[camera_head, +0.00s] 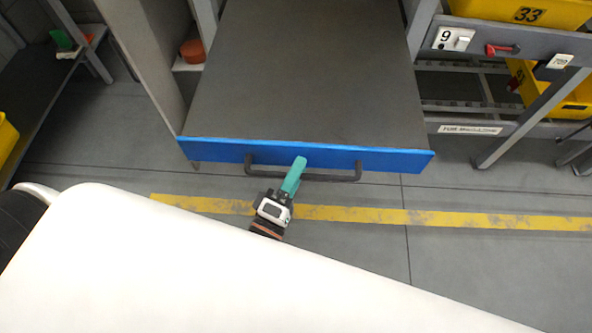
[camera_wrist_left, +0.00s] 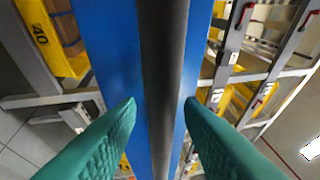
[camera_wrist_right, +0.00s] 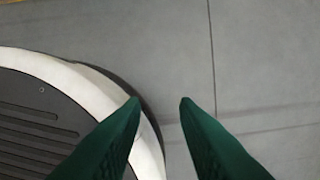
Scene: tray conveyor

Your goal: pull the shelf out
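The shelf (camera_head: 310,75) has a dark grey top and a blue front panel (camera_head: 215,149) with a dark bar handle (camera_head: 345,177). My left gripper (camera_head: 297,168) is at the middle of the handle. In the left wrist view the handle bar (camera_wrist_left: 163,45) runs between the two green fingers of my left gripper (camera_wrist_left: 160,102), with the blue panel (camera_wrist_left: 105,50) behind it. These fingers are spread; whether they touch the bar is hard to tell. My right gripper (camera_wrist_right: 160,102) shows only in its wrist view, open and empty, above the floor.
A rack with yellow bins (camera_head: 525,12) stands at the right. A grey side panel (camera_head: 150,50) and an orange item (camera_head: 193,50) are left of the shelf. A yellow line (camera_head: 450,219) crosses the open grey floor in front. My white base edge shows in the right wrist view.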

